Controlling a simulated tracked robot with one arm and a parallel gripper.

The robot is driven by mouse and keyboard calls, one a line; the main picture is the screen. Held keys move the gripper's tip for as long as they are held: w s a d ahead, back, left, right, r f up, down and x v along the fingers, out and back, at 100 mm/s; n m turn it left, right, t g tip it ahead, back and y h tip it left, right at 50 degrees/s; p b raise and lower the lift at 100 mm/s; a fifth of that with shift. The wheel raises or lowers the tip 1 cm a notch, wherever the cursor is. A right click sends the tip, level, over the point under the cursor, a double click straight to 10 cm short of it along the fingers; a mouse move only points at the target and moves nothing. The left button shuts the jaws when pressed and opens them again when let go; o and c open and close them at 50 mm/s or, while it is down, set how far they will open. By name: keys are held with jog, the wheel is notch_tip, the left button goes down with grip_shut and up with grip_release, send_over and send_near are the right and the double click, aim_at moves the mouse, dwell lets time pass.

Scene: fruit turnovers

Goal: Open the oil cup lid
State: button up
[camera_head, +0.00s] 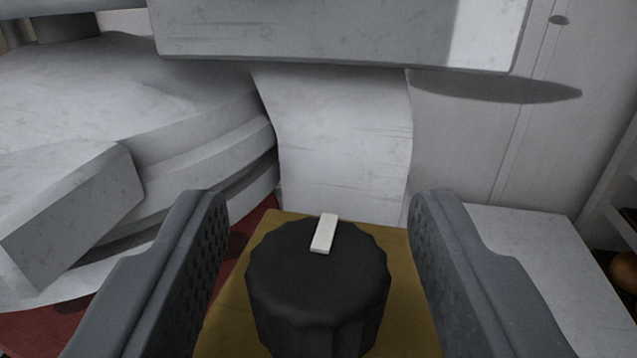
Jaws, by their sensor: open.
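The oil cup lid (318,287) is a black, ridged round knob with a white marker bar (323,234) on its top. It stands upright on a mustard-yellow surface (408,262) at the bottom middle of the head camera view. My gripper (318,215) is open, with one grey finger on each side of the lid. There is a visible gap between each finger and the lid, so neither appears to touch it. The cup beneath the lid cannot be made out.
A grey machine column (345,150) rises behind the lid, under a grey overhanging block (330,30). Large rounded grey housing (120,100) fills the left. A pale flat block (530,255) lies to the right. A round orange-brown object (625,270) shows at the right edge.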

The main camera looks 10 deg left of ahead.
jog(key=shift+w, duration=0.25)
grip_shut()
